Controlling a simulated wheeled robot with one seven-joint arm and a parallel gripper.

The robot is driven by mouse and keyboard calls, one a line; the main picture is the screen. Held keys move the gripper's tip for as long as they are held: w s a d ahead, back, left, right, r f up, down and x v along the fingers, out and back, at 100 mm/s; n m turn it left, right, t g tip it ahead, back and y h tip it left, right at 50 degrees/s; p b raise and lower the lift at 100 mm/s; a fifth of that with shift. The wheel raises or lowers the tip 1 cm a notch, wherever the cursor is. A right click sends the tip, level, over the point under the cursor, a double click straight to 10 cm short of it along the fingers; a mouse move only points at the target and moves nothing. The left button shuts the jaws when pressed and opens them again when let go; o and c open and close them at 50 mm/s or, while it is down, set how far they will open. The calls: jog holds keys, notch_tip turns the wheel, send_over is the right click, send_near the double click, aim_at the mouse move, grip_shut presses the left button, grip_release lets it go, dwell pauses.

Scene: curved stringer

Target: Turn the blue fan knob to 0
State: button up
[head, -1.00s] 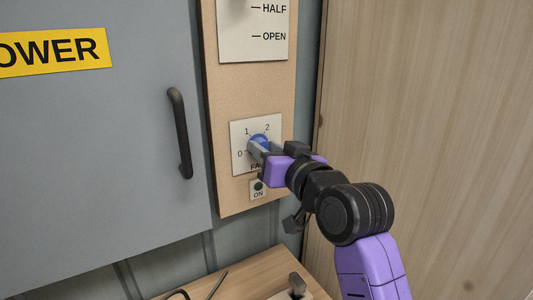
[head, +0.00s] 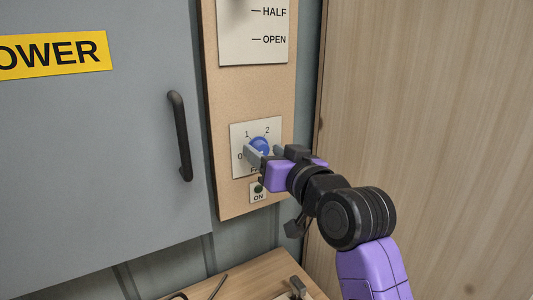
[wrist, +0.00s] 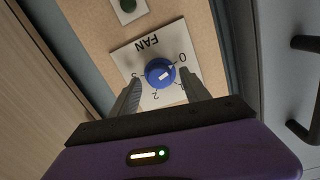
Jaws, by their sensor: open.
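The blue fan knob (head: 260,145) sits on a white plate (head: 236,133) marked FAN with numbers around it. In the wrist view the knob (wrist: 160,72) has a white mark that points up and right, towards the printed 0 (wrist: 183,57). My gripper (head: 264,152) is in front of the plate. In the wrist view my gripper (wrist: 161,82) is open, with one finger on each side of the knob and a gap to both. In the head view the gripper partly covers the plate's lower right.
An ON button plate (head: 258,192) is just below the fan plate. A HALF/OPEN plate (head: 254,40) is above. A grey door with a dark handle (head: 180,135) is to the left, and a wooden panel (head: 430,100) to the right. A wooden surface (head: 256,273) lies below.

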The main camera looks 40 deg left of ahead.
jog(key=v, duration=0.7)
jog(key=shift+d, duration=0.25)
jog(key=shift+s, duration=0.1)
